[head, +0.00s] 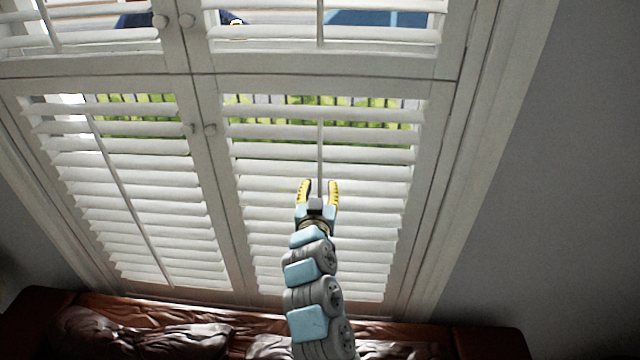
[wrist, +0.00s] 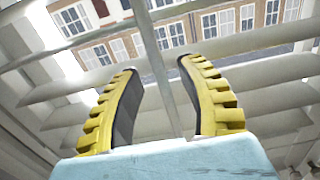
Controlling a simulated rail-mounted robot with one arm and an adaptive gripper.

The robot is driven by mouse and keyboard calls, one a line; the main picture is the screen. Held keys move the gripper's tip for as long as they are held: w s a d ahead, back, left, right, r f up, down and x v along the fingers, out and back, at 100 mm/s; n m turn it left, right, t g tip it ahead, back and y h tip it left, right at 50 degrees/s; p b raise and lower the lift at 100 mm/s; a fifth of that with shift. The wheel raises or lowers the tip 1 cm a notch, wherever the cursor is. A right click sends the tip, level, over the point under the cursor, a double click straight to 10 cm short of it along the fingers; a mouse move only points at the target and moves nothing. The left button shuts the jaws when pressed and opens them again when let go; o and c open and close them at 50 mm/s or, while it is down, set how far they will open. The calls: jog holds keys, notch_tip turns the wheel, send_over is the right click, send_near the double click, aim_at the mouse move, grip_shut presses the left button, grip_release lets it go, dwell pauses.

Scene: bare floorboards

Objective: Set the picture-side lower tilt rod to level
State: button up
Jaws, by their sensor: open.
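The lower right shutter panel has a thin white vertical tilt rod (head: 320,145) down the middle of its slats (head: 270,167). Its slats are tilted, with greenery showing between the upper ones. My gripper (head: 319,184) is open in front of this panel, over the rod's line. In the wrist view the rod (wrist: 156,52) runs between the two yellow fingers (wrist: 158,68), and neither finger clearly touches it. My gripper hides the rod's lower part in the head view. The lower left panel has its own tilt rod (head: 128,195), slanting in the picture.
Upper shutter panels with a tilt rod (head: 320,22) are above. Small round knobs (head: 210,129) sit on the middle stiles. A brown leather sofa (head: 170,335) stands below the window. A bare grey wall (head: 560,180) is at the right.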

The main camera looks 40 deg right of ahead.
jog(key=v, duration=1)
dwell(0.5)
